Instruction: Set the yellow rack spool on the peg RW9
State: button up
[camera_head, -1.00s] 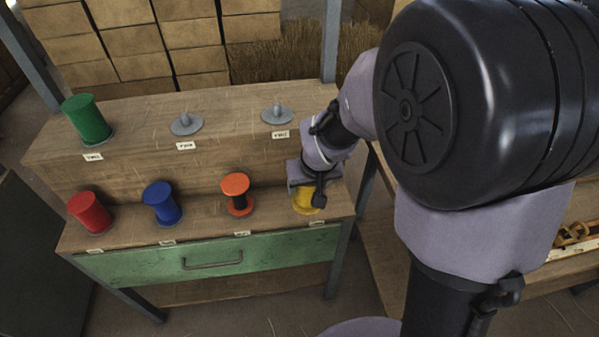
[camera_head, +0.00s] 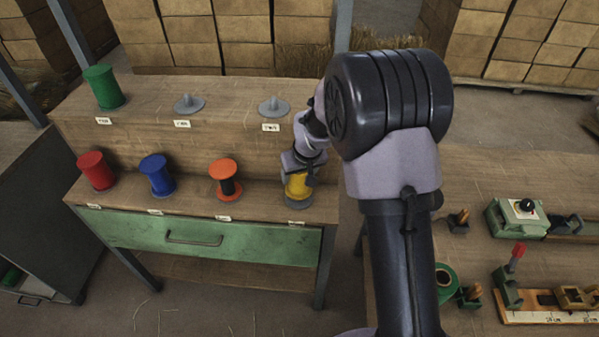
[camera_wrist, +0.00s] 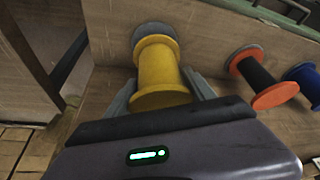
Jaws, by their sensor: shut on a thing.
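The yellow spool (camera_head: 298,186) is at the right end of the lower front shelf, over a grey round base (camera_head: 297,202). My gripper (camera_head: 300,176) reaches down onto it from above. In the wrist view the yellow spool (camera_wrist: 160,72) sits between the two fingers of my gripper (camera_wrist: 163,100), which is shut on it. A grey disc (camera_wrist: 152,32) shows close beyond its far flange; I cannot tell whether they touch. Two bare grey pegs stand on the upper shelf, one in the middle (camera_head: 188,104) and one at the right (camera_head: 273,106). Their labels are too blurred to read.
A green spool (camera_head: 104,88) stands at the upper left. Red (camera_head: 97,171), blue (camera_head: 158,174) and orange-and-black (camera_head: 226,180) spools stand along the lower shelf, left of my gripper. A workbench (camera_head: 480,180) with tools is at right. A green drawer (camera_head: 200,238) is below the shelf.

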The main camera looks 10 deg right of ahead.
jog(key=shift+f+b, duration=0.4)
jog(key=shift+f, duration=0.7)
jog(key=shift+d+f+b, duration=0.1)
jog(key=shift+f+b, duration=0.5)
jog(key=shift+b, duration=0.25)
dwell(0.4)
jog(key=o, duration=1.2)
jog(key=shift+c, duration=0.2)
jog(key=p+v, duration=0.5)
jog(key=v, duration=0.6)
jog(key=shift+s, duration=0.1)
